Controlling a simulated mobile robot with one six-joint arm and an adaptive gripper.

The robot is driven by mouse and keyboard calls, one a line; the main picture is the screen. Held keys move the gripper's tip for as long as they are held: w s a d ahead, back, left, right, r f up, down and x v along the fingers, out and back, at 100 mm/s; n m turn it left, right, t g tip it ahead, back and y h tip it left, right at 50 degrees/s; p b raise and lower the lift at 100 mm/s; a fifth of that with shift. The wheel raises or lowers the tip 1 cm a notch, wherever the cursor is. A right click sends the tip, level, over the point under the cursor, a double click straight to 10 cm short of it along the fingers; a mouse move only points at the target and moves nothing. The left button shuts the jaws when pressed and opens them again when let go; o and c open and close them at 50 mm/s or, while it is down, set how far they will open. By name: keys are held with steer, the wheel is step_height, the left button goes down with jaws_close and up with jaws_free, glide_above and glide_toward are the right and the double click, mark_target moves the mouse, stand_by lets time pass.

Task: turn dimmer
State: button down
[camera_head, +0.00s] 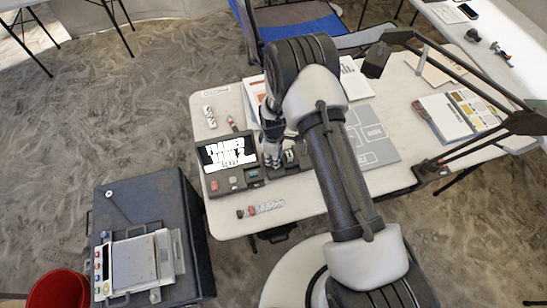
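A dark control panel (208,175) lies on the near left part of the white table, with a lit screen (229,152) showing large lettering. Small buttons and controls line its lower edge, including a red button (214,186). My gripper (274,160) points down over the right end of the panel, close to small dark and light parts there. I cannot make out which control is the dimmer; it may be hidden behind my gripper. Whether the fingers touch a control or are closed is too small to tell.
A flat grey board (372,137) lies right of my arm. A black lamp arm (478,147) spans the table's right side. Small items (262,208) lie at the front edge. A dark case (165,200) carrying a device stands at the left, near a red bin (57,290).

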steer(key=m+b, duration=0.1)
steer(key=m, duration=0.2)
steer(key=shift+f+m+b, duration=0.1)
steer(key=shift+m+b, duration=0.2)
steer(key=shift+b, duration=0.1)
steer(key=m+b, duration=0.1)
steer(key=m, duration=0.3)
steer(key=shift+m+b, duration=0.3)
steer(key=shift+b, duration=0.05)
steer(key=m+b, duration=0.1)
steer(key=m, duration=0.3)
steer(key=shift+m+b, duration=0.55)
steer(key=shift+m, duration=1.55)
steer(key=c, duration=1.4)
jaws_free()
steer(key=shift+o, duration=0.2)
